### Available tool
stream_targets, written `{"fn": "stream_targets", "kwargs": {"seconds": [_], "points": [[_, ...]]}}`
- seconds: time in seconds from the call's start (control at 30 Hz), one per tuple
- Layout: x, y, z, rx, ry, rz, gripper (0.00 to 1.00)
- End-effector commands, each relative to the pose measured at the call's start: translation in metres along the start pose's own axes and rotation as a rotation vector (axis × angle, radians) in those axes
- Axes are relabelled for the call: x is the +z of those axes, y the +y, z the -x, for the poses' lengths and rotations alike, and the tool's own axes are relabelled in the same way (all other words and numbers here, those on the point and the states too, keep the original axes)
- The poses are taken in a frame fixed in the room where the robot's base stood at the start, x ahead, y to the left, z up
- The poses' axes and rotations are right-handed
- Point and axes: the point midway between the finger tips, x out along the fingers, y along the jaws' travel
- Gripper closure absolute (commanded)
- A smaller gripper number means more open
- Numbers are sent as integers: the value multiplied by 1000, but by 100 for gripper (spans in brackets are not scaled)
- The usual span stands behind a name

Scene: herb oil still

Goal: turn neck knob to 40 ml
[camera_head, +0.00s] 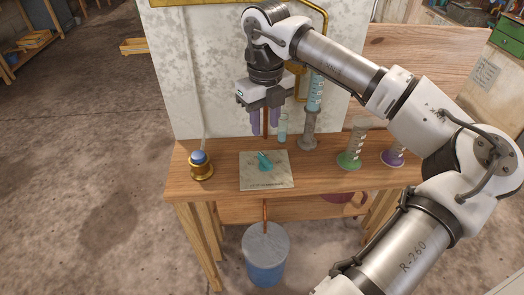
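A teal knob (264,160) sits on a pale square plate (251,178) on the wooden bench; I take it for the neck knob, but no label is readable. Any marks on the plate are too small to read. My gripper (264,132) hangs fingers-down above and behind the knob, apart from it. Its two purple-grey fingers are spread with a gap between them and nothing held. A tall measuring tube (315,95) with a blue scale stands on a grey base right of my gripper; its level is not readable.
A blue button in a brass ring (201,169) stands at the bench's left. A small tube (283,127) is close right of my gripper. Green-based (351,158) and purple-based (394,157) cylinders stand at right. A pale panel (200,70) rises behind. A bucket (265,262) is below.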

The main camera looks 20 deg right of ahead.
Motion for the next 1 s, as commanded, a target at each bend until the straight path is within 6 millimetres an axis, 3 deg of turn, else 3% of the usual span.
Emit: {"fn": "stream_targets", "kwargs": {"seconds": [0.3,0.5,0.9,1.0], "points": [[0,2,-67,5,-1,2,66],[1,2,-93,4,-2,2,66],[1,2,-103,2,-2,3,66],[1,2,-102,2,-3,3,76]]}}
